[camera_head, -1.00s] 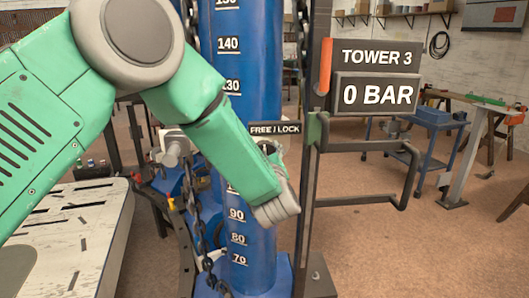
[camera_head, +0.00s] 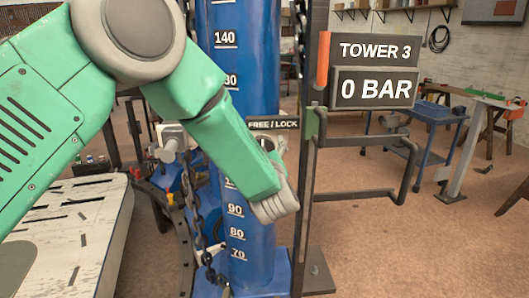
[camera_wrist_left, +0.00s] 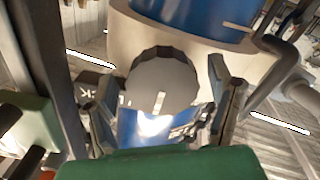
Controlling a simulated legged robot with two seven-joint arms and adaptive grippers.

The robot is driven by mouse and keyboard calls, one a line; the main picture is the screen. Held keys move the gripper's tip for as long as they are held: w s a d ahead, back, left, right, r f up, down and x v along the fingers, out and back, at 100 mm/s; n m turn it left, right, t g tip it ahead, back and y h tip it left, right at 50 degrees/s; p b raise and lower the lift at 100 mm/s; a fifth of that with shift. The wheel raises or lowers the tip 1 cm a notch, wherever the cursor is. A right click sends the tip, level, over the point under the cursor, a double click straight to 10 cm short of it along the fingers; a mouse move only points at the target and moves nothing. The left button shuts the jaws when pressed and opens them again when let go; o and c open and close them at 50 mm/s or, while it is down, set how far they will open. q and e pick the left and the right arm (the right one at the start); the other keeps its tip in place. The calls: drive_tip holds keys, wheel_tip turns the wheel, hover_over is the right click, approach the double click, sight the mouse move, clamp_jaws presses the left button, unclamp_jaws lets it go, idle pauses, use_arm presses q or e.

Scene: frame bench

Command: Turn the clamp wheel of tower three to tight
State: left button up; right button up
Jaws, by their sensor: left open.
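Tower three is a blue cylinder (camera_head: 240,60) with a white number scale, beside a sign (camera_head: 375,50) reading TOWER 3. A display (camera_head: 375,88) under it reads 0 BAR. A dark round wheel (camera_wrist_left: 163,90) with a pale mark shows in the left wrist view, in front of a cream collar (camera_wrist_left: 215,60). My left gripper (camera_wrist_left: 161,72) is open, with one finger on each side of the wheel; I cannot tell whether they touch it. In the head view my green left wrist hides the wheel and the fingers. My right gripper is not in view.
A FREE / LOCK label (camera_head: 273,123) sits just above my left wrist. A dark bent handle frame (camera_head: 385,193) juts right from the upright. A chain (camera_head: 195,200) hangs left of the cylinder. A pale slab (camera_head: 85,225) stands at left. Floor is clear at lower right.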

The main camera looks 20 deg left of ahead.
use_arm(q)
drive_tip(key=v, duration=1.2)
drive_tip(key=shift+f, duration=0.2)
drive_tip(key=shift+w, duration=0.1)
drive_tip(key=s+a+f+m+g+h+b, duration=0.2)
drive_tip(key=s+f, duration=0.1)
drive_tip(key=f, duration=0.7)
drive_tip(key=s+a+f+m+g+h+b, duration=0.2)
drive_tip(key=s+f+b, duration=0.1)
drive_tip(key=f, duration=0.7)
drive_tip(key=s+a+f+m+g+h+b, duration=0.2)
drive_tip(key=s+f+m, duration=0.15)
drive_tip(key=f, duration=0.65)
drive_tip(key=s+a+f+m+g+b, duration=0.1)
drive_tip(key=s+a+f+g+b, duration=0.1)
drive_tip(key=s+f, duration=0.4)
drive_tip(key=s+a+f+m+g+b, duration=0.1)
drive_tip(key=s+a+f+g, duration=0.2)
drive_tip(key=s+f, duration=0.3)
drive_tip(key=s+a+f+m+g+b, duration=0.1)
drive_tip(key=s+f+g, duration=0.4)
drive_tip(key=s, duration=0.9)
drive_tip(key=shift+s+a+f+h+b, duration=0.3)
drive_tip(key=shift+a+f+h+b, duration=0.1)
drive_tip(key=shift+a+f+b, duration=0.35)
drive_tip(key=shift+d+r, duration=0.15)
